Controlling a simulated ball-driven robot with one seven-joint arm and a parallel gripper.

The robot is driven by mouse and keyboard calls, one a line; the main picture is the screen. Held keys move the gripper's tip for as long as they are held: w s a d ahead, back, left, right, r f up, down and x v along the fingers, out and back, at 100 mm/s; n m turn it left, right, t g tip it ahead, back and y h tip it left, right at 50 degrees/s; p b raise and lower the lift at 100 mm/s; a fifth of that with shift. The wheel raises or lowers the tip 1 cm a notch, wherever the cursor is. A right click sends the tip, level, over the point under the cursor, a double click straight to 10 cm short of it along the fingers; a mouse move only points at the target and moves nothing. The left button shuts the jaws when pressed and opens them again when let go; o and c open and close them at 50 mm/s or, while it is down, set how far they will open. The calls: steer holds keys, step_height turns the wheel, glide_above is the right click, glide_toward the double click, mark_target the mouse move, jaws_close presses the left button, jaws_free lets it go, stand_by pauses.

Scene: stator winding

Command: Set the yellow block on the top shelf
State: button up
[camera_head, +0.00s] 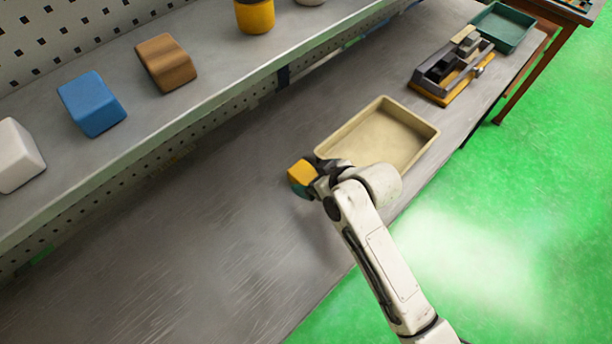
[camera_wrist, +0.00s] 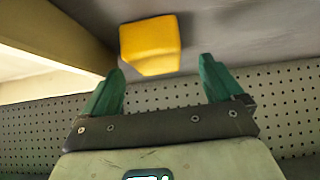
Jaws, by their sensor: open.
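The yellow block (camera_head: 301,172) is on the grey workbench, left of the beige tray, in the head view. In the wrist view the yellow block (camera_wrist: 150,45) shows just beyond my fingertips, roughly centred between them. My gripper (camera_head: 308,185) is at the block in the head view and partly hides its lower side. In the wrist view my gripper (camera_wrist: 163,72) has its two green fingers spread wide, with nothing held between them. The top shelf (camera_head: 215,80) is the long grey ledge at upper left, above the bench. Whether the fingers touch the block cannot be told.
The shelf holds a white block (camera_head: 17,157), a blue block (camera_head: 92,104), a brown block (camera_head: 166,63) and a yellow cylinder (camera_head: 255,16). The beige tray (camera_head: 428,133) is right beside my gripper. A fixture (camera_head: 450,68) and green bin (camera_head: 503,27) stand farther back.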

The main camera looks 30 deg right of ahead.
mark_target(307, 174)
steer(key=shift+p+x, duration=0.45)
steer(key=shift+x, duration=1.8)
steer(key=shift+w+d, duration=0.1)
steer(key=shift+d, duration=0.1)
steer(key=c, duration=1.2)
steer(key=shift+r, duration=0.1)
steer(key=shift+c, duration=0.4)
steer(key=shift+r, duration=0.1)
